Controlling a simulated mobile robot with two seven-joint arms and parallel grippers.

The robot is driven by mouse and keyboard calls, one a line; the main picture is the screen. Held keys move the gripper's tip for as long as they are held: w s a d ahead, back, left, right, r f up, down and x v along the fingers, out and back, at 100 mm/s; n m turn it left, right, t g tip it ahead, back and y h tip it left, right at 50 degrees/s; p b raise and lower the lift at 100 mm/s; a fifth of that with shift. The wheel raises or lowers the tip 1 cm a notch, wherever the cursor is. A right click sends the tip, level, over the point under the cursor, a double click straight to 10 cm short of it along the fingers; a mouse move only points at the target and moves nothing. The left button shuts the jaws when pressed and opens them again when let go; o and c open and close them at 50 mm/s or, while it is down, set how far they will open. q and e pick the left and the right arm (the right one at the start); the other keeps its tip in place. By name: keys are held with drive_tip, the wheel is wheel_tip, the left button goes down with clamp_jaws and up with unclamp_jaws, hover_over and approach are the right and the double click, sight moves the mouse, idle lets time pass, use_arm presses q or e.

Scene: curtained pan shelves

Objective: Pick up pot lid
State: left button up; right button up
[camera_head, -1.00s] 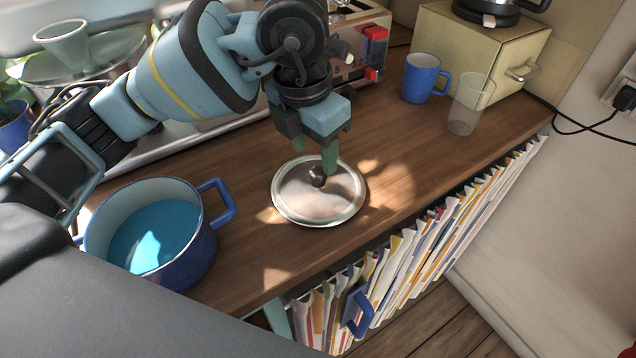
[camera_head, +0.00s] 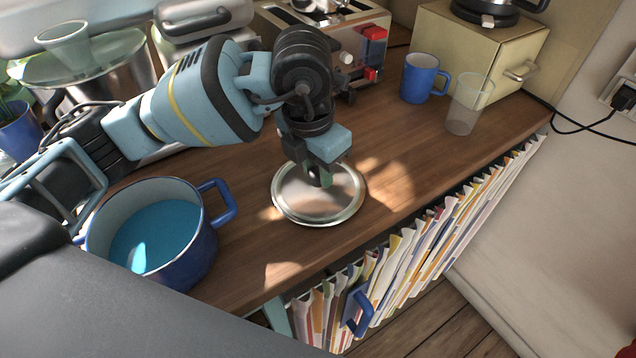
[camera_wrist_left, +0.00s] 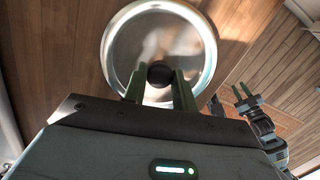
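The pot lid (camera_head: 340,208), a round glass disc with a metal rim, lies flat on the wooden counter; it also shows in the left wrist view (camera_wrist_left: 203,52). Its dark round knob (camera_wrist_left: 160,75) is at the centre. My left gripper (camera_head: 320,178) is lowered over the lid, pointing down. In the left wrist view its two green fingers (camera_wrist_left: 159,84) stand apart on either side of the knob; contact cannot be told. The head view mostly hides the knob. My right gripper (camera_wrist_left: 243,91) shows small at the right of the wrist view, fingers apart and empty.
A blue pot (camera_head: 190,250) stands at the left of the counter. A blue mug (camera_head: 419,78) and a clear glass (camera_head: 462,118) stand at the back right, near a toaster (camera_head: 340,40).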

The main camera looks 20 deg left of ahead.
use_arm(q)
clamp_jaws()
drive_tip(key=shift+r, duration=0.1)
drive_tip(key=shift+r, duration=0.5)
wheel_tip(320, 180, up, 2)
drive_tip(key=shift+r, duration=0.15)
drive_tip(key=s+d+r, duration=0.1)
drive_tip(key=s+d, duration=0.8)
drive_tip(key=s, duration=0.4)
drive_tip(key=shift+s+r, duration=0.15)
drive_tip(key=shift+r, duration=0.1)
